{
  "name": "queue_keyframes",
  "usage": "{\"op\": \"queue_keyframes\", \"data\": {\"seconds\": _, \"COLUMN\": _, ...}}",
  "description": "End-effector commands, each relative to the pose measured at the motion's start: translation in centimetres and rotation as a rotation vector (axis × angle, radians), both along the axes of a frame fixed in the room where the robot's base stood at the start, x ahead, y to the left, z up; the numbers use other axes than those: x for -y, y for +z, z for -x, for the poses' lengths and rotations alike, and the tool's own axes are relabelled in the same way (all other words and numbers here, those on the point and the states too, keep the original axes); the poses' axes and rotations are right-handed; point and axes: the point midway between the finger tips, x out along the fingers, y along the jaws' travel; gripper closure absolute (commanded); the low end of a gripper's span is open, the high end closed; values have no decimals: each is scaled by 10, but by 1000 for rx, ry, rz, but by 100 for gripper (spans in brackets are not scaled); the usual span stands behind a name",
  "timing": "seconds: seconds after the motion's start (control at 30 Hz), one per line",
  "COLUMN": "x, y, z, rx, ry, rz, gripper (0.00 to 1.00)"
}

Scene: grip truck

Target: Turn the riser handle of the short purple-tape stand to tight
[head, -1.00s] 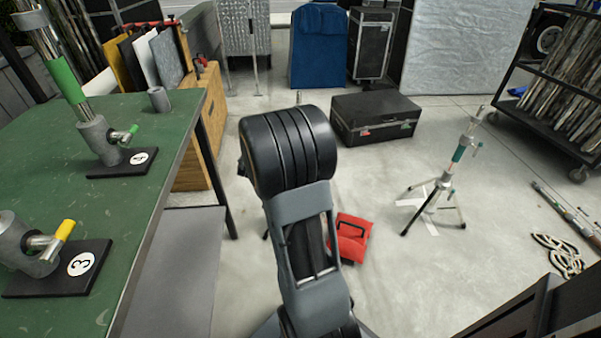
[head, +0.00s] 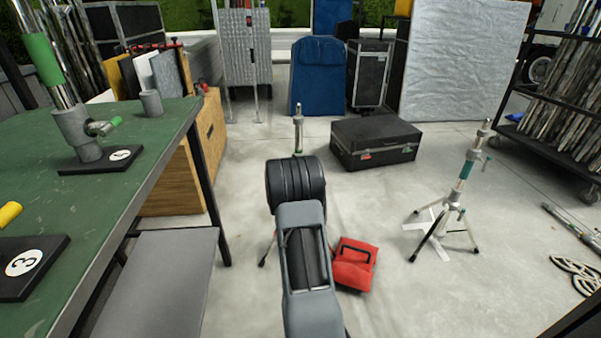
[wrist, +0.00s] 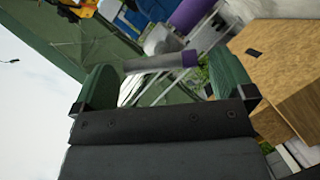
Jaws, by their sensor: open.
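In the wrist view, the riser handle (wrist: 150,64) is a grey bar with a purple end (wrist: 189,58). It lies across the gap between the two green fingers of my gripper (wrist: 163,72). The fingers are open and apart, one on each side; I cannot tell how deep the handle sits between them. The purple-taped tube (wrist: 190,14) and a grey collar (wrist: 160,40) of the stand show just beyond. In the head view my arm hides the gripper and handle. A stand's top (head: 298,128) rises behind my arm; no purple shows there.
A red sandbag (head: 355,265) lies on the floor beside my arm. A green-taped stand (head: 452,205) is at right, a black case (head: 376,142) behind. A green table (head: 110,215) with numbered stands is at left. Floor is clear between the sandbag and right stand.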

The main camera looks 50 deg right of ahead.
Motion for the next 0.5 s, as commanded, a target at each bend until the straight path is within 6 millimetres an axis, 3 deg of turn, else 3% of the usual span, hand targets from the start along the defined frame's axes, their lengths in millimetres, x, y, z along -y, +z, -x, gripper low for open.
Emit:
{"op": "queue_keyframes", "data": {"seconds": 0.2, "x": 24, "y": -9, "z": -13, "rx": 1, "ry": 0, "rz": 0, "gripper": 0}}
{"op": "queue_keyframes", "data": {"seconds": 0.5, "x": 35, "y": -10, "z": -19, "rx": 1, "ry": 0, "rz": -1, "gripper": 0}}
